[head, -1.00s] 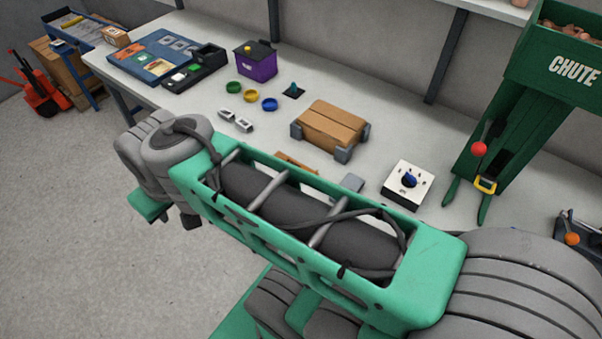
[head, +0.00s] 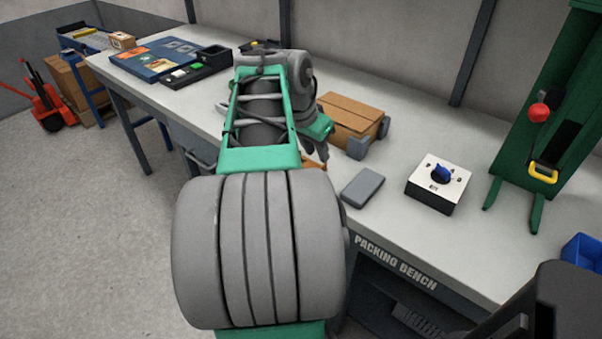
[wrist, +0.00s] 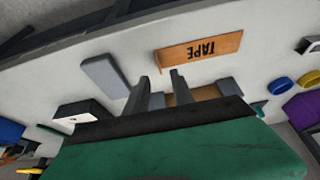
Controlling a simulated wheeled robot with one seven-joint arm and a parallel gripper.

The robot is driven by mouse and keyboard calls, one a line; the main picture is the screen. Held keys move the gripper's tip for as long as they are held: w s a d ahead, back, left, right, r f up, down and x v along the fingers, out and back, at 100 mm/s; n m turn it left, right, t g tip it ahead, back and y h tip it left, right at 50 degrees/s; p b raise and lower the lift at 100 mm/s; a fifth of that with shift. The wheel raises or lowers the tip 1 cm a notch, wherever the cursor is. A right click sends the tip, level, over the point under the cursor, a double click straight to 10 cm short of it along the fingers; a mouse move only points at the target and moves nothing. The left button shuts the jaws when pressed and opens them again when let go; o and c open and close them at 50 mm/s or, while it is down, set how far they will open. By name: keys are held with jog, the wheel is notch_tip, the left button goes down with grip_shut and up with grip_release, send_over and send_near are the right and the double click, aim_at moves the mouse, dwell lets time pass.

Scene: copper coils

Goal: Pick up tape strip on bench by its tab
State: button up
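The tape strip, a flat orange-brown piece marked TAPE (wrist: 199,50), lies on the bench in the wrist view. In the head view only a small part of the tape strip (head: 316,164) shows past my gripper. I cannot make out a separate tab. My gripper (wrist: 159,76) is open, its two dark fingers apart with nothing between them. In the wrist view the tips are beside the strip, offset from its left end. In the head view my gripper (head: 312,150) hangs over the bench close to the strip; its height above the bench is unclear.
A cardboard box (head: 345,113) in grey corner holders stands just behind my gripper. A grey block (head: 362,187) and a white box with a blue knob (head: 437,180) are to the right. The green chute (head: 545,110) stands further right. Bare bench lies between them.

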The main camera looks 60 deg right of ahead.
jog(key=x, duration=0.5)
jog(key=shift+s+a+f+b, duration=0.1)
jog(key=shift+a+f+b, duration=0.2)
jog(key=shift+b, duration=0.1)
jog(key=shift+d+f, duration=0.2)
jog(key=shift+f, duration=0.1)
jog(key=shift+c, duration=0.6)
grip_shut()
